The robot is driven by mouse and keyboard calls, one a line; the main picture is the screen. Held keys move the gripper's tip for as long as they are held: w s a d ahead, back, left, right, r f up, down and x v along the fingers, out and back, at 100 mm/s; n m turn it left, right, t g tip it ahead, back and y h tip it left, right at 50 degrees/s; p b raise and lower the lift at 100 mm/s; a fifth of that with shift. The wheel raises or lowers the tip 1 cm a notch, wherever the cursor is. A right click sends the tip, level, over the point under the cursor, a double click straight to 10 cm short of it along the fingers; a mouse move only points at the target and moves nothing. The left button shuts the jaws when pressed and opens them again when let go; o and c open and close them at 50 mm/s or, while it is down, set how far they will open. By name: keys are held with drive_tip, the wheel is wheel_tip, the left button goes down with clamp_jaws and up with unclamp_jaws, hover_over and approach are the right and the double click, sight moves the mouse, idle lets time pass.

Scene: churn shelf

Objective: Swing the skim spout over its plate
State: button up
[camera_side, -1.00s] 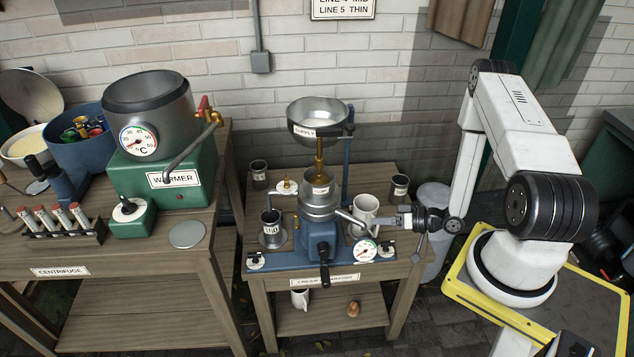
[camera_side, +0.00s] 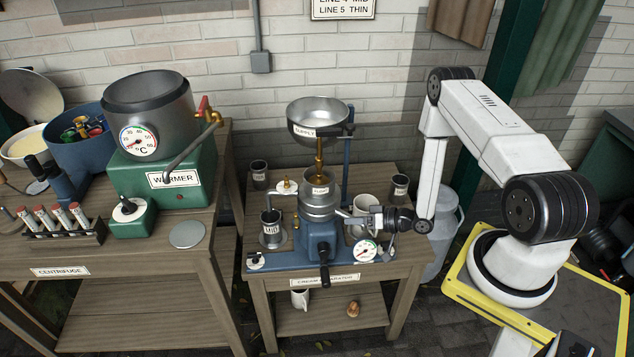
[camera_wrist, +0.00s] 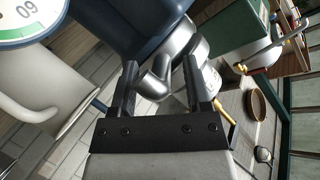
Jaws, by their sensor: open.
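The cream separator (camera_side: 318,232) stands on the small table, with a blue base and a steel bowl (camera_side: 319,212). A silver spout (camera_wrist: 172,58) reaches toward my gripper; I cannot tell from a label whether it is the skim one. In the side view the spout (camera_side: 343,213) points right. My gripper (camera_side: 363,219) is open at the spout's outer end. In the wrist view its fingers (camera_wrist: 161,82) lie either side of the spout's tip; contact is unclear. A plate on the right cannot be made out.
A dial gauge (camera_side: 365,251) is just in front. A dark crank handle (camera_side: 324,272) juts forward. The supply bowl (camera_side: 319,116) hangs above. The warmer (camera_side: 160,178) is on the left table.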

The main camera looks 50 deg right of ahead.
clamp_jaws()
idle(1.5)
